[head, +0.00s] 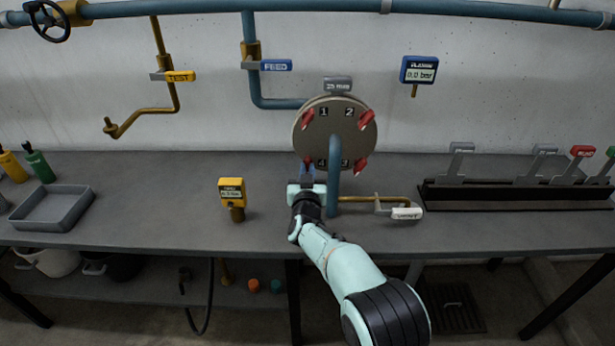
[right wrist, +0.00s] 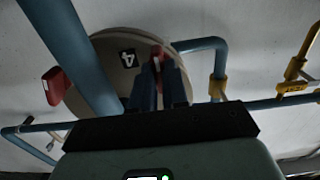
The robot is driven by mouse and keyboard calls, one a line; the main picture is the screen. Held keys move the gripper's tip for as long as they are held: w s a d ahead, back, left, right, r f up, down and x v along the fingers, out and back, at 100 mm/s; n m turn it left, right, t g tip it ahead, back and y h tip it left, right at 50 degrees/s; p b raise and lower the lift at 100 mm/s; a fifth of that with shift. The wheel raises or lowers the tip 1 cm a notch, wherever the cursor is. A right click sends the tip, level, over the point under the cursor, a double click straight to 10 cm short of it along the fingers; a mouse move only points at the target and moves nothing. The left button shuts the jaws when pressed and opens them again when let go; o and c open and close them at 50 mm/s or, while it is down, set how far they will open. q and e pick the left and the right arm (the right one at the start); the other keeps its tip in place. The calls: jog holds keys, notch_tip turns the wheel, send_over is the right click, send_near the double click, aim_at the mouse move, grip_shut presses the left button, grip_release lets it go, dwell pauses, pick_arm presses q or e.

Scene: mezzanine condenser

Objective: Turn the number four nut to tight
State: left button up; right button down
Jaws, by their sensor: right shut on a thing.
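A round tan cover plate (head: 335,122) stands upright on the pipework, with number labels and red wing nuts around its rim. The number four label (right wrist: 127,58) shows in the right wrist view; in the head view it is at the plate's lower left. My right gripper (head: 307,174) reaches up to that lower left spot. In the right wrist view its dark fingers are shut on the red number four nut (right wrist: 157,60), beside the label. The fingers hide most of this nut, so its angle is unclear. My left gripper is not in view.
A blue pipe (head: 333,190) stands close to the right of my gripper, in front of the plate. Other red nuts (head: 366,119) are near. A yellow gauge (head: 232,192) stands on the bench at left; a white-handled valve (head: 407,213) is at right.

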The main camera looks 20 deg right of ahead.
jog(key=m+b, duration=0.2)
jog(key=m, duration=0.2)
jog(key=shift+f+m, duration=0.1)
jog(key=shift+m, duration=0.3)
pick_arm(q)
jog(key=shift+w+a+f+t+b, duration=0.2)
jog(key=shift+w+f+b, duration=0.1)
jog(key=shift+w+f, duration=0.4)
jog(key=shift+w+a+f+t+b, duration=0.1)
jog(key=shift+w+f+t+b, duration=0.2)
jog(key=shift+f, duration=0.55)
pick_arm(e)
jog(key=shift+m, duration=0.8)
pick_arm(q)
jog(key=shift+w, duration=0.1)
pick_arm(e)
jog(key=c, duration=1.1)
grip_release()
jog(key=shift+c, duration=0.2)
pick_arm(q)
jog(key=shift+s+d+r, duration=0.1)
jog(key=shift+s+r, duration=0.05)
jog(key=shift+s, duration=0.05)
pick_arm(e)
jog(key=v, duration=1.3)
jog(key=shift+s, duration=0.2)
jog(key=shift+a, duration=0.1)
